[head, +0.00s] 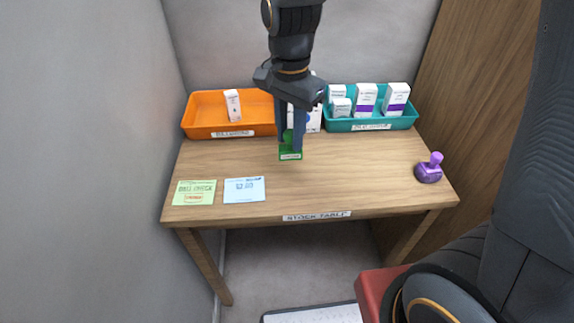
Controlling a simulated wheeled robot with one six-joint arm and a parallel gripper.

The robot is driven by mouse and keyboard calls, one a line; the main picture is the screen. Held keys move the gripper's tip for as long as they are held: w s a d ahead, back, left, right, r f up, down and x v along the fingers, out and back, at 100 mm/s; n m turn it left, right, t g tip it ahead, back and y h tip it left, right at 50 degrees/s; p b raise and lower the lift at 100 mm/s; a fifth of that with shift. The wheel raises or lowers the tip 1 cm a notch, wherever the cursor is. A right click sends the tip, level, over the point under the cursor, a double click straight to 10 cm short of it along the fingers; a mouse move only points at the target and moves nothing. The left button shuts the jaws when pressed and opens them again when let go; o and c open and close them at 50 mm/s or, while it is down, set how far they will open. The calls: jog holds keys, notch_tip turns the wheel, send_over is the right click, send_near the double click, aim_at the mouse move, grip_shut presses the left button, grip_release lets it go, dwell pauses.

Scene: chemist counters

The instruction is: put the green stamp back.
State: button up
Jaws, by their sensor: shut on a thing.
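My gripper (290,140) points down over the back middle of the wooden table, with its fingers shut on the green stamp (288,137). The fingers hide much of the stamp. A green square with a white label (290,154) shows right below the fingertips. I cannot tell whether the stamp touches it or is just above it. A purple stamp (428,170) stands upright at the table's right edge.
An orange tray (205,131) with one white box (233,104) stands at the back left. A teal tray (345,125) with several boxes stands at the back right. A white box (314,120) is behind my gripper. A green card (194,192) and a blue card (244,189) lie front left.

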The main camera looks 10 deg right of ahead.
jog(key=shift+w+f, duration=0.2)
jog(key=shift+f, duration=0.1)
notch_tip(320, 180, down, 9)
jog(key=shift+f+p, duration=0.2)
jog(key=shift+p, duration=0.55)
jog(key=shift+f, duration=0.15)
jog(key=o, duration=0.8)
jog(key=shift+o, duration=0.2)
notch_tip(320, 180, up, 12)
jog(key=shift+w+b, duration=0.1)
jog(key=shift+b, duration=0.85)
jog(key=shift+d, duration=0.2)
jog(key=s+d+f+n, duration=0.2)
jog(key=s+d+n, duration=0.1)
jog(key=d, duration=0.3)
jog(key=s+d+f+n+t, duration=0.1)
jog(key=s+d+f+n, duration=0.2)
jog(key=d+n, duration=0.3)
jog(key=shift+s+d, duration=0.25)
jog(key=shift+s, duration=0.55)
